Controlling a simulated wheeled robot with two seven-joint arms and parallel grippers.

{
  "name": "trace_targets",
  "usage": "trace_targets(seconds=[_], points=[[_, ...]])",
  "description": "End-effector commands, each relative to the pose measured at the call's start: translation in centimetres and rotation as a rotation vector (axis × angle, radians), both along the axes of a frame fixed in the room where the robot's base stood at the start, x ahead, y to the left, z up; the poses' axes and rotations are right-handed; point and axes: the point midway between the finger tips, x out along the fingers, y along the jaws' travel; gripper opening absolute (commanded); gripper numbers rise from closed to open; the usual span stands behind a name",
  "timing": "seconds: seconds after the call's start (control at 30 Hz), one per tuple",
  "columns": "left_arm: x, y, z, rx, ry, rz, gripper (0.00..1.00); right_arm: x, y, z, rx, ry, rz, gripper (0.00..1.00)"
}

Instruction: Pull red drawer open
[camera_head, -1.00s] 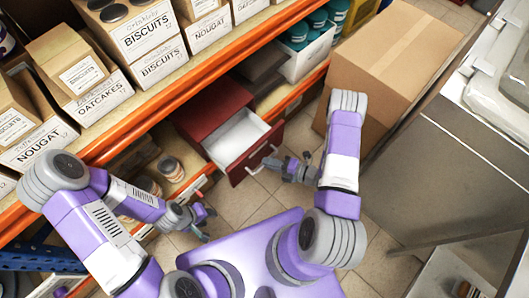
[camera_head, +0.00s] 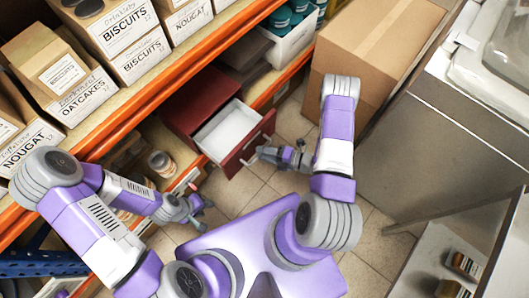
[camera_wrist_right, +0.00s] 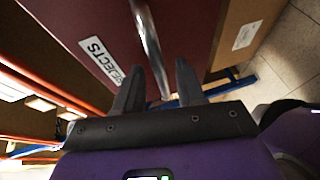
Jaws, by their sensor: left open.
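The red drawer (camera_head: 259,137) stands pulled out of its dark red cabinet (camera_head: 196,97), and its pale, empty inside shows in the head view. In the right wrist view its dark red front (camera_wrist_right: 187,32) carries a white "REJECTS" label (camera_wrist_right: 97,52) and a silver bar handle (camera_wrist_right: 148,42). My right gripper (camera_head: 256,156) is at the drawer front. In the wrist view its fingers (camera_wrist_right: 158,80) are apart, with the handle's end between them and gaps showing beside it. My left gripper (camera_head: 202,212) is open and empty, over the floor left of the drawer.
Orange-edged shelves hold biscuit, nougat and oatcake boxes (camera_head: 75,85). A large cardboard box (camera_head: 372,45) stands right of the drawer, close to my right arm. A jar (camera_head: 162,163) sits on the low shelf. A grey counter (camera_head: 430,140) bounds the right. Tiled floor (camera_head: 265,190) is free before the drawer.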

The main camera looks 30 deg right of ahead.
Motion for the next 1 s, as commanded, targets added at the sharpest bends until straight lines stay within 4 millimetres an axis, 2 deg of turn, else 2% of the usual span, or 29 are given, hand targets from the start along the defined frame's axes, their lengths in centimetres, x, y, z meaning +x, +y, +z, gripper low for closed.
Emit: trace_targets(seconds=[0.5,1.0], points=[[0.0,0.0,1.6,0.0,0.0,0.0,0.43,-4.6,-5.2,1.4,-0.001,-0.001,-0.003,0.39],[0.0,0.0,1.6,0.0,0.0,0.0,0.43,-5.0,-5.4,1.4,-0.001,-0.001,-0.001,0.39]])
